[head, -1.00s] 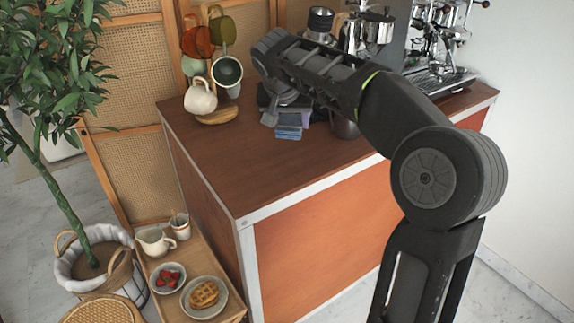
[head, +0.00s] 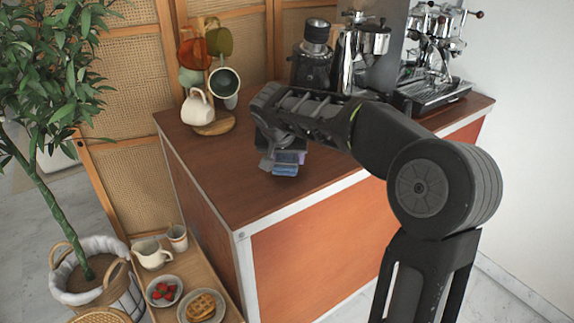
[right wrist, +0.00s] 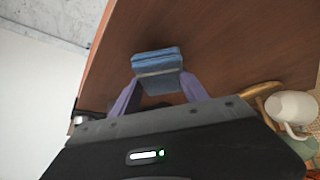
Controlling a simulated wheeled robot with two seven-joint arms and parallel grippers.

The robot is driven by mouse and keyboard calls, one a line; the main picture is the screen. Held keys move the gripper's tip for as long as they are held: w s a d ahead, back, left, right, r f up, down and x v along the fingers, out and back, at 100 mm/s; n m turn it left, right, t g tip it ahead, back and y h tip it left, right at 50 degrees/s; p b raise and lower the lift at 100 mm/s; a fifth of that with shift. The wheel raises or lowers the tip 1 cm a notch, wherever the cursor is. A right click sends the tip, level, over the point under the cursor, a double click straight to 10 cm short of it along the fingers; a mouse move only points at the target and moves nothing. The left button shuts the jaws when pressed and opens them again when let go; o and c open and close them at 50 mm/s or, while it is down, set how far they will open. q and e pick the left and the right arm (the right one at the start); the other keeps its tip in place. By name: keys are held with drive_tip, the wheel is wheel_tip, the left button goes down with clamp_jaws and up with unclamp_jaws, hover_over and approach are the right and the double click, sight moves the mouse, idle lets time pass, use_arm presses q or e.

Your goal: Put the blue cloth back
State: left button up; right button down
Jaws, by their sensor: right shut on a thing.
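The blue cloth (head: 285,168) is a small folded stack over the wooden counter top, right of the mug tree. My right gripper (head: 288,156) is shut on it from above, and the arm hides part of the grip. In the right wrist view the cloth (right wrist: 158,62) shows between the two purple fingers of the gripper (right wrist: 160,80). I cannot tell whether the cloth touches the counter. My left gripper is not in view.
The mug tree (head: 213,127) with hanging mugs stands at the counter's back left. A grinder (head: 313,60) and an espresso machine (head: 440,70) stand at the back. The counter top's front left (head: 220,185) is clear. A low side table (head: 190,270) holds food and jugs.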

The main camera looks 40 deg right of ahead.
drive_tip(key=shift+f, duration=1.3)
drive_tip(key=shift+f, duration=0.2)
drive_tip(key=c, duration=0.6)
unclamp_jaws()
drive_tip(key=shift+r, duration=0.1)
drive_tip(key=shift+o, duration=0.2)
drive_tip(key=shift+r, duration=0.1)
drive_tip(key=shift+r, duration=0.15)
drive_tip(key=v, duration=1.1)
drive_tip(key=shift+s+r, duration=0.2)
drive_tip(key=shift+r, duration=0.15)
drive_tip(key=shift+a, duration=0.15)
